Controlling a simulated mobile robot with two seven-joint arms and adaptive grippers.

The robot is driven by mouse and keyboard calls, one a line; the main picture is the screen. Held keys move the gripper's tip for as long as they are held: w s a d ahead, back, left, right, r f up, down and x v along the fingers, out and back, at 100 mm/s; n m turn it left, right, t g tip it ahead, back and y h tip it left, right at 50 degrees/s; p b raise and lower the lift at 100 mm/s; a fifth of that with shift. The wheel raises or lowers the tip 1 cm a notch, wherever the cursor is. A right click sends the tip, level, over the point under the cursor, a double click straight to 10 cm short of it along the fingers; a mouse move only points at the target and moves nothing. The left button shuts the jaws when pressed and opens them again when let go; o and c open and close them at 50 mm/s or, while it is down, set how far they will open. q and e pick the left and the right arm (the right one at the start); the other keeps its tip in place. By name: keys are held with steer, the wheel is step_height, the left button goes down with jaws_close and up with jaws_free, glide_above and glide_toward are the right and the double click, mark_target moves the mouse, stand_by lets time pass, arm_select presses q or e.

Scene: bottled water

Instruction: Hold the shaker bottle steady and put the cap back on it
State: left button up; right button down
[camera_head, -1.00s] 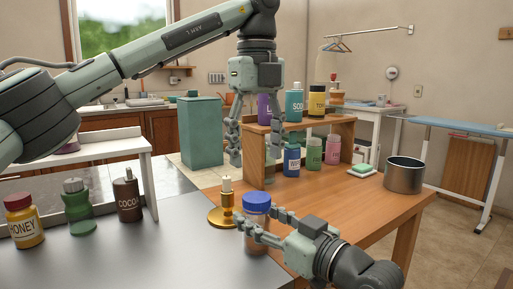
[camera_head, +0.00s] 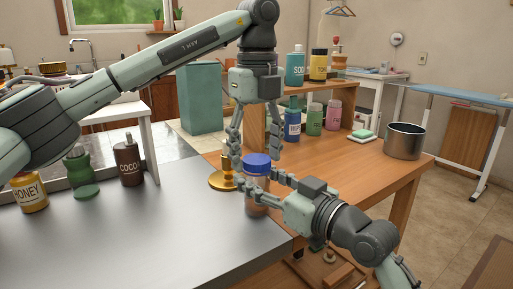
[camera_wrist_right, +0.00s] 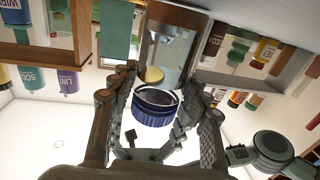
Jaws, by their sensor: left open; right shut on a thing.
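The clear shaker bottle (camera_head: 256,200) stands upright near the right edge of the grey counter, with the blue cap (camera_head: 257,162) at its top. My right gripper (camera_head: 262,186) is shut on the bottle from the right. In the right wrist view, the picture is upside down; the bottle (camera_wrist_right: 180,50) and the ribbed blue cap (camera_wrist_right: 155,108) lie between my right fingers. I cannot tell whether the cap is fully seated. My left gripper (camera_head: 256,153) points down, open, with its fingers on either side of the cap; contact is unclear.
A brass candle holder (camera_head: 222,181) is close to the left of the bottle. Honey (camera_head: 30,192), green (camera_head: 80,168) and cocoa (camera_head: 129,163) bottles stand at the counter's left. A wooden table (camera_head: 350,175) holds a shelf and a metal pot (camera_head: 404,141). Bare counter lies in front.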

arm_select(q)
steer(key=c, duration=1.2)
steer(key=m, duration=1.9)
steer(key=shift+m, duration=0.4)
steer(key=m, duration=0.9)
steer(key=shift+f+m, duration=0.1)
steer(key=shift+m, duration=0.2)
steer(key=o, duration=1.4)
steer(key=shift+c, duration=0.2)
